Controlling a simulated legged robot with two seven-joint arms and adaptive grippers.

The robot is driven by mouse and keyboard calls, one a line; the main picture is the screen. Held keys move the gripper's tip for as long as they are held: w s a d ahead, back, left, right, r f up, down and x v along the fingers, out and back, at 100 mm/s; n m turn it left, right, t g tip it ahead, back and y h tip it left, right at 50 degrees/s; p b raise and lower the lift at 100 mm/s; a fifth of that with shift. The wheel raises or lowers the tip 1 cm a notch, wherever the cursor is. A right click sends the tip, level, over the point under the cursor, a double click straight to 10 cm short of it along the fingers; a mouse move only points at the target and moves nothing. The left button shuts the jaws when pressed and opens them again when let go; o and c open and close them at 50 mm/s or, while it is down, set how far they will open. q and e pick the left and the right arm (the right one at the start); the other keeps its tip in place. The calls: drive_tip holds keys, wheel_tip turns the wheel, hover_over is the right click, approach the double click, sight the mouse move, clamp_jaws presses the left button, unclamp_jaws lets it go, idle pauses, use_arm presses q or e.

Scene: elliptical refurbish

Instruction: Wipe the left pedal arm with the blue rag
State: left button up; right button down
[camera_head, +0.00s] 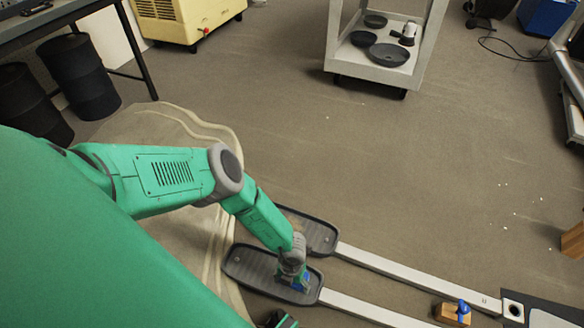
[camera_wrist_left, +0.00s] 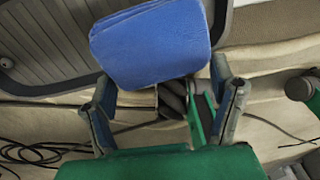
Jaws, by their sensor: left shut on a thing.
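My left gripper (camera_head: 293,266) points down over the near foot pedal (camera_head: 250,265), a dark ribbed tray. It is shut on the blue rag (camera_head: 304,281). In the left wrist view the folded blue rag (camera_wrist_left: 150,45) sits between the fingertips of the left gripper (camera_wrist_left: 162,82), with a ribbed pedal (camera_wrist_left: 50,40) behind at left. A white pedal arm (camera_head: 365,306) runs right from the near pedal. A second one (camera_head: 410,276) runs from the far pedal (camera_head: 318,232). I cannot tell whether the rag touches the pedal. My right gripper is not clearly seen.
A wooden block with a blue part (camera_head: 455,313) stands between the pedal arms. A white cart (camera_head: 375,76) with dark pans is at the back. Black barrels (camera_head: 78,75) stand under a table at left. The floor right of centre is mostly clear.

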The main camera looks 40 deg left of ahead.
use_arm(q)
drive_tip(key=shift+a, duration=0.1)
wheel_tip(320, 180, up, 3)
drive_tip(key=shift+r+p, duration=0.1)
drive_tip(key=shift+p, duration=1.15)
